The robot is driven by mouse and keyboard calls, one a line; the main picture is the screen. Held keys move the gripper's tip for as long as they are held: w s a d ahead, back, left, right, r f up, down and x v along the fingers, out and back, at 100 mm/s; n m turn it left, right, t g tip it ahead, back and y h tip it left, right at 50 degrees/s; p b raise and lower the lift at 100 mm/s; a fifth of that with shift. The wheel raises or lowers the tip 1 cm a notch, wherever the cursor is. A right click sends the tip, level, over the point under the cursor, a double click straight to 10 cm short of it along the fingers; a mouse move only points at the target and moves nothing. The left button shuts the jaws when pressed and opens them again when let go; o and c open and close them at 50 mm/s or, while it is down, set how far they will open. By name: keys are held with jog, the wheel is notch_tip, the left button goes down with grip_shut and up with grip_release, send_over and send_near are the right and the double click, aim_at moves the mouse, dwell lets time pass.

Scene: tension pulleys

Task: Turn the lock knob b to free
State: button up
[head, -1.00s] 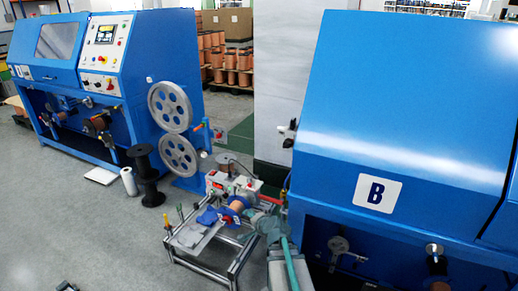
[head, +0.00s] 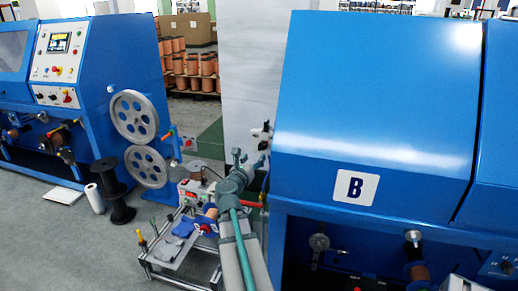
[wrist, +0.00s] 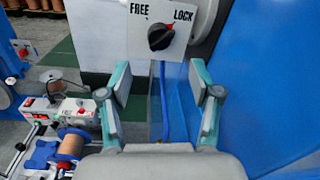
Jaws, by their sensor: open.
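The lock knob (wrist: 160,37) is black with a red pointer mark. It sits on a white plate (wrist: 140,42) with FREE at its upper left and LOCK at its upper right. The red mark points up and right, toward LOCK. My gripper (wrist: 159,82) is open and empty, with its two fingers apart. In the wrist view the knob shows above and beyond the gap between the fingertips, not touching them. In the head view my gripper (head: 246,158) is raised near the left side of blue machine B (head: 375,105). The lettering cannot be read there.
A low metal-framed stand (head: 160,262) with a copper spool and a red-and-white box is left of my arm. A blue cable (wrist: 165,105) hangs below the plate. Machine B's blue side wall (wrist: 275,80) is close on the right. Two grey pulleys (head: 134,116) stand farther left.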

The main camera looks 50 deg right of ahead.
aim_at(261, 149)
jog(key=x, duration=0.9)
jog(key=shift+w+d+p, duration=0.15)
jog(key=shift+d+p, duration=0.05)
jog(key=shift+p, duration=0.15)
